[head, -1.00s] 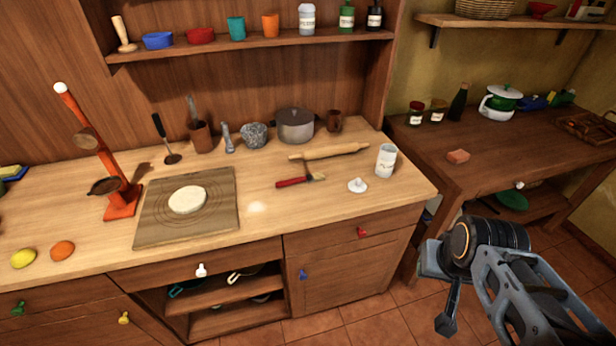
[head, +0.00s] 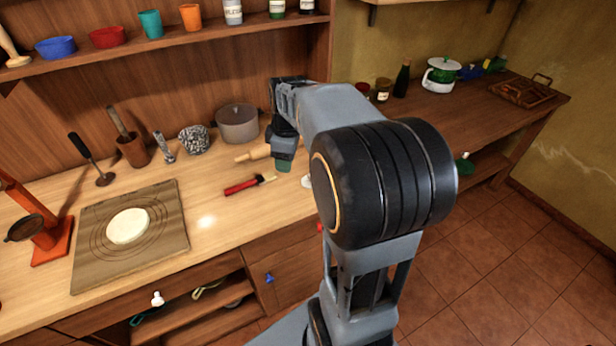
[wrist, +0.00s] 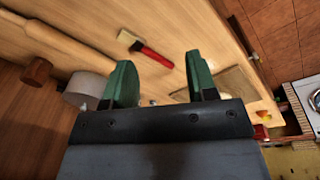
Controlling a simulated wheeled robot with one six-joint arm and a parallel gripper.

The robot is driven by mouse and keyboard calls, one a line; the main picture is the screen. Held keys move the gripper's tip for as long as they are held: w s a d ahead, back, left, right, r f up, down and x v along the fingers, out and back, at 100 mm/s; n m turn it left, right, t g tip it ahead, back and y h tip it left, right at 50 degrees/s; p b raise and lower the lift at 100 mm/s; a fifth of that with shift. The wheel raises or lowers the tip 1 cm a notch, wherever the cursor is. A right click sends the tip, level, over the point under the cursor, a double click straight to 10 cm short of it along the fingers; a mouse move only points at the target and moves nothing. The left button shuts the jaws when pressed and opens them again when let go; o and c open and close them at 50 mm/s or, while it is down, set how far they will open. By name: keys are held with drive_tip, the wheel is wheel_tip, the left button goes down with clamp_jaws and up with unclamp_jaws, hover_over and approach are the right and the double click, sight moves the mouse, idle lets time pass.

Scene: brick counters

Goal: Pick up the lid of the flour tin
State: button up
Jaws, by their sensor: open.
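The flour tin's lid appears to be the small white piece (head: 306,181) on the counter, mostly hidden behind my arm in the head view. The flour tin itself is hidden behind my arm there. Neither lid nor tin can be made out in the wrist view. My gripper (head: 283,165) is above the counter, just left of the lid, near the rolling pin. Its two green fingers are spread apart in the wrist view (wrist: 162,78), with nothing held between them.
A red-handled brush (head: 245,185) lies left of my gripper. The rolling pin (head: 253,153) and grey pot (head: 238,124) are behind it. A board with dough (head: 160,255) lies further left. A shelf (head: 200,40) runs above the counter's back.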

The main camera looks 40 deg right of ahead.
drive_tip(key=w+d+f+n+g+y+p, duration=0.1)
drive_tip(key=w+d+f+n, duration=0.15)
drive_tip(key=d, duration=0.35)
drive_tip(key=w+d+f+n, duration=0.1)
drive_tip(key=w+d+n, duration=0.25)
drive_tip(key=d, duration=0.25)
drive_tip(key=shift+n, duration=0.7)
drive_tip(key=f, duration=0.5)
drive_tip(key=f+p, duration=0.1)
drive_tip(key=f, duration=0.2)
drive_tip(key=shift+s+d, duration=0.1)
drive_tip(key=shift+s, duration=0.2)
drive_tip(key=shift+a+f+p, duration=0.2)
drive_tip(key=shift+f+p, duration=0.25)
drive_tip(key=shift+f, duration=1.05)
drive_tip(key=shift+a+f+p, duration=0.15)
drive_tip(key=shift+f+p, duration=0.3)
drive_tip(key=shift+f, duration=1.05)
clamp_jaws()
drive_tip(key=shift+r, duration=0.1)
